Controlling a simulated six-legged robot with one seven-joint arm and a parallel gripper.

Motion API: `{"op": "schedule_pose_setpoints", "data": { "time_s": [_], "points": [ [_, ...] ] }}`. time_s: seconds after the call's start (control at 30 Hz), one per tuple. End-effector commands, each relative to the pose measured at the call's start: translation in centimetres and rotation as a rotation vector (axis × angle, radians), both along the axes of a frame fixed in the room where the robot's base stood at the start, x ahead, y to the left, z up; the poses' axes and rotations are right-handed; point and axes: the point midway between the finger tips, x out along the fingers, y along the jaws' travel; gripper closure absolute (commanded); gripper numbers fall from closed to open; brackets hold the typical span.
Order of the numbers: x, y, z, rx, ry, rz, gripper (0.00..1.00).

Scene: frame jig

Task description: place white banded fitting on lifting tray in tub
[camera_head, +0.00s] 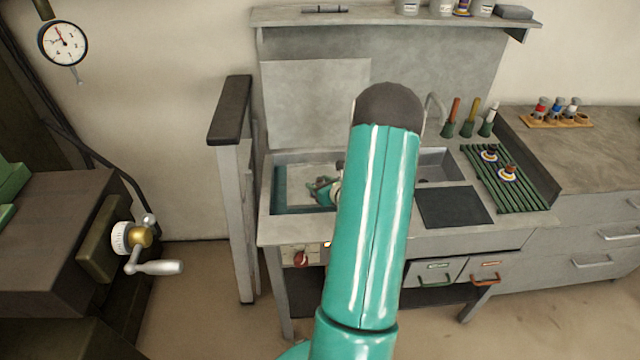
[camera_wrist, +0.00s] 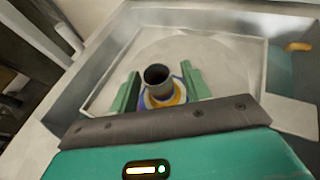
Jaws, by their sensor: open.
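The banded fitting (camera_wrist: 159,84) shows in the wrist view as a dark, hollow-topped cylinder with a white flange banded in blue and yellow-orange. It stands upright over the pale lifting tray (camera_wrist: 107,84) and appears to rest on it. The tray lies inside the grey-walled tub (camera_wrist: 70,82). My gripper (camera_wrist: 162,90) is open, with one green finger on each side of the fitting; finger contact is not clear. In the head view the tub (camera_head: 279,190) is at the bench's left, with my gripper (camera_head: 324,190) low in it. My arm hides the tub's right part and the fitting there.
A green slatted rack (camera_head: 520,195) at right holds two banded fittings (camera_head: 507,173). A dark mat (camera_head: 455,207) lies before a second basin (camera_head: 437,163). Brushes (camera_head: 468,118) stand behind. A grey post (camera_head: 238,190) rises left of the tub. An orange piece (camera_wrist: 298,46) shows near the tub's far edge.

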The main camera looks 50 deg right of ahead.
Motion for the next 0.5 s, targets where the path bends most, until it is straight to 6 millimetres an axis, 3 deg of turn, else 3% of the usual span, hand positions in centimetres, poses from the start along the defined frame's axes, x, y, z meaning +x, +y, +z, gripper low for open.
{"op": "schedule_pose_setpoints", "data": {
  "time_s": [0.17,0.5],
  "points": [
    [-0.5,0.1,0.6,0.000,0.000,-0.001,0.53],
    [-6.4,2.1,3.1,-0.001,0.000,-0.004,0.53]
  ]
}}
